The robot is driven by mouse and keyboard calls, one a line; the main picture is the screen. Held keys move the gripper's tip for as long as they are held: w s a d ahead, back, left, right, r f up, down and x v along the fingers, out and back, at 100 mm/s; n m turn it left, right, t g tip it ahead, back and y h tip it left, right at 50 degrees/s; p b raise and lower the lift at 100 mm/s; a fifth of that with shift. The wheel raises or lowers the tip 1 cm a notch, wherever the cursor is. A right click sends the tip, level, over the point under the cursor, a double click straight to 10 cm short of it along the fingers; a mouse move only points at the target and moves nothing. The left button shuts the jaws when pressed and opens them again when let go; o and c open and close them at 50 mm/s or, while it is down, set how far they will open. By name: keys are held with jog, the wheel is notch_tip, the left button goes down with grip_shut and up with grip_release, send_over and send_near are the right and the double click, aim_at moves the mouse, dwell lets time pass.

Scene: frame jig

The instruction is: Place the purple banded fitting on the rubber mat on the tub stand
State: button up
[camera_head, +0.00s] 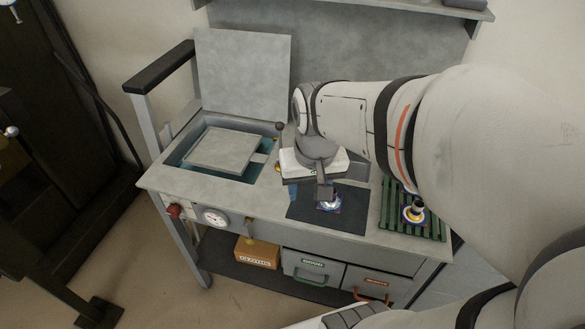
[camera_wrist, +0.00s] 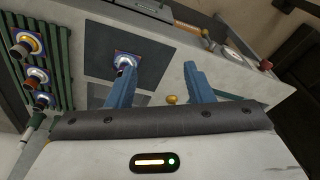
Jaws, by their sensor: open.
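The banded fitting (camera_head: 330,206) stands on the dark rubber mat (camera_head: 352,228) at the middle of the bench, with a pale base and blue and purplish colouring. In the wrist view the fitting (camera_wrist: 127,59) is beyond the tip of the left finger, which partly hides it. My gripper (camera_head: 325,193) is low over the mat, close to the fitting. In the wrist view my gripper (camera_wrist: 160,75) has its blue fingers wide apart with nothing between them. The tub stand (camera_head: 222,149) is a flat, bare grey plate in the tub at the left of the bench.
A green slatted rack (camera_head: 434,226) at the right holds a fitting (camera_head: 414,212); several fittings show on it in the wrist view. The tub's raised lid (camera_head: 243,75) stands behind. A gauge (camera_head: 214,217) and a red knob (camera_head: 173,210) are on the bench front.

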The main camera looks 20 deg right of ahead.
jog(key=shift+s+a+n+t, duration=0.15)
jog(key=shift+s+a+n, duration=0.3)
jog(key=shift+s, duration=0.45)
jog(key=shift+s+a+n+t, duration=0.15)
jog(key=shift+s+a+n, duration=0.25)
jog(key=shift+s, duration=0.45)
jog(key=shift+p+v, duration=0.7)
jog(key=shift+v, duration=0.1)
